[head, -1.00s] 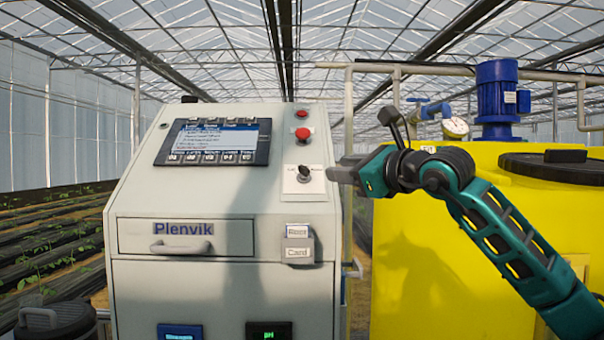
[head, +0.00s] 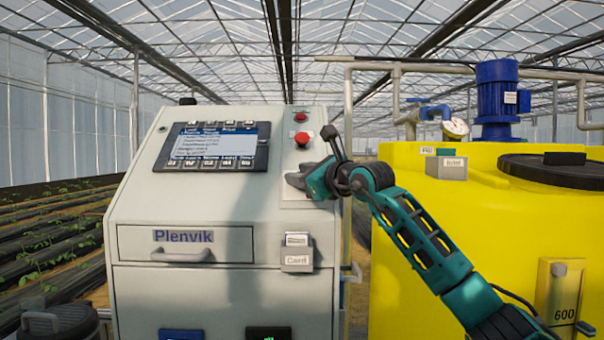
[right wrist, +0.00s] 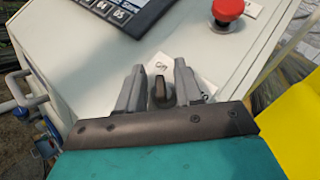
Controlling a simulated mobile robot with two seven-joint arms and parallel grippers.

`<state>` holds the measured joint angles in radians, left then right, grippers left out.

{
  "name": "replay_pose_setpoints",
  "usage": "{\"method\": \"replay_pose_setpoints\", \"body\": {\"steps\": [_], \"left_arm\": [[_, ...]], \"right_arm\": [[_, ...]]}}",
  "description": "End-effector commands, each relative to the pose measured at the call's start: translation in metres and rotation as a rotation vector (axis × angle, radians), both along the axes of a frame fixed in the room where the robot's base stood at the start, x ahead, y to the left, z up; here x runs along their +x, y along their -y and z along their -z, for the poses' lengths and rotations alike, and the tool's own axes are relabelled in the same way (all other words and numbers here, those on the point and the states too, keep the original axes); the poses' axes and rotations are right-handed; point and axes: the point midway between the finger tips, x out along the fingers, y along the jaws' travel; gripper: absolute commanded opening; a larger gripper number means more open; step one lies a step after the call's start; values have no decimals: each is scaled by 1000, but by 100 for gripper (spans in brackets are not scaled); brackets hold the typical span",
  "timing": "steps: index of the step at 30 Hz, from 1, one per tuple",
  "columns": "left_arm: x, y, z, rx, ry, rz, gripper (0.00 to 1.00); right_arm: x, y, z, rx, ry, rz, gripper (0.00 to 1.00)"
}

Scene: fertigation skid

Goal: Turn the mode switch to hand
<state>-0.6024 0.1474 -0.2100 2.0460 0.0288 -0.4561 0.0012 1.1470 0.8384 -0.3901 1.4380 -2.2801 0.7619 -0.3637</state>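The mode switch is a black knob (right wrist: 160,94) on a white label plate (right wrist: 208,80) on the sloped face of the grey cabinet. In the head view my right gripper (head: 298,179) covers the knob, and only part of the plate (head: 292,201) shows. In the right wrist view my right gripper (right wrist: 160,70) is open, one finger on each side of the knob. A small gap appears to show on both sides. The plate's lettering is partly covered and too small to read surely. My left gripper is not in view.
A red mushroom button (head: 302,138) sits just above the switch, with a screen panel (head: 212,146) to its left. A yellow tank (head: 480,210) stands to the right.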

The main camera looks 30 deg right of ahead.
Motion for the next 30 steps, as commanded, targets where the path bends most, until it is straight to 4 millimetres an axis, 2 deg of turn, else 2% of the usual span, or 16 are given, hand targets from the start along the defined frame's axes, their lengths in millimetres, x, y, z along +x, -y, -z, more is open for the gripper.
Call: {"method": "replay_pose_setpoints", "body": {"steps": [6,17,25,30], "left_arm": [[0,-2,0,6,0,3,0],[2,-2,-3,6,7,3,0],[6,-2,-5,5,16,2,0],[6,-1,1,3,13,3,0]], "right_arm": [[0,0,0,0,0,0,33],[0,0,0,0,0,0,0],[0,0,1,2,1,2,0],[0,0,3,18,12,23,0]]}}
